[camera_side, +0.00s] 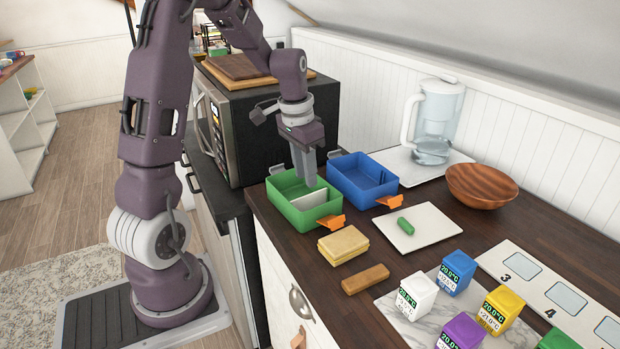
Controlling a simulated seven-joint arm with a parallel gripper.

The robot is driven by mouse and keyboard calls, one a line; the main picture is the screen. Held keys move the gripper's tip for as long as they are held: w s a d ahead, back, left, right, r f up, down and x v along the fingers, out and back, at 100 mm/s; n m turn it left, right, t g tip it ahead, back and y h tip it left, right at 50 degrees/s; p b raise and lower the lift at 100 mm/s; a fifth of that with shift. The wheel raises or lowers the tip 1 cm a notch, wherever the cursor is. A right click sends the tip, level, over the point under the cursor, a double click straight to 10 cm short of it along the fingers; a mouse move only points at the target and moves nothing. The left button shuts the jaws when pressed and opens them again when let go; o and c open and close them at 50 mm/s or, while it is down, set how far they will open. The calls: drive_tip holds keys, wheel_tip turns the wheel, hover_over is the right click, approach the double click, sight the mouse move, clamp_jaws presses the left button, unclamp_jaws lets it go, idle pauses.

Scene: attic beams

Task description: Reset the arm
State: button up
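My gripper (306,180) points down at the left end of the counter, with its fingertips over or just inside the green bin (305,221). The two grey fingers look close together from this side, and I cannot tell whether they are open or shut. No held object shows between them. The green bin has a light divider inside and an orange tab at its front right corner. My arm arches from its base on the floor at left, up and over to the counter.
A blue bin (352,184) stands beside the green one, with a microwave (250,130) behind. Sponges (343,244), a brown block (365,279), a white board (435,228) with a green piece (405,226), a wooden bowl (481,186), a pitcher (434,120) and several coloured cubes (417,296) occupy the counter.

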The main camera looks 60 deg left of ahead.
drive_tip(key=s+d+r+t, duration=0.1)
drive_tip(key=s+d+r, duration=0.1)
drive_tip(key=d+r, duration=0.45)
drive_tip(key=s+d+r+m+t, duration=0.1)
drive_tip(key=s+d+r+t, duration=0.2)
drive_tip(key=s+d, duration=1)
wheel_tip(320, 180, up, 2)
drive_tip(key=shift+s+d+r, duration=0.1)
drive_tip(key=shift+s+d, duration=0.15)
drive_tip(key=shift+s, duration=1)
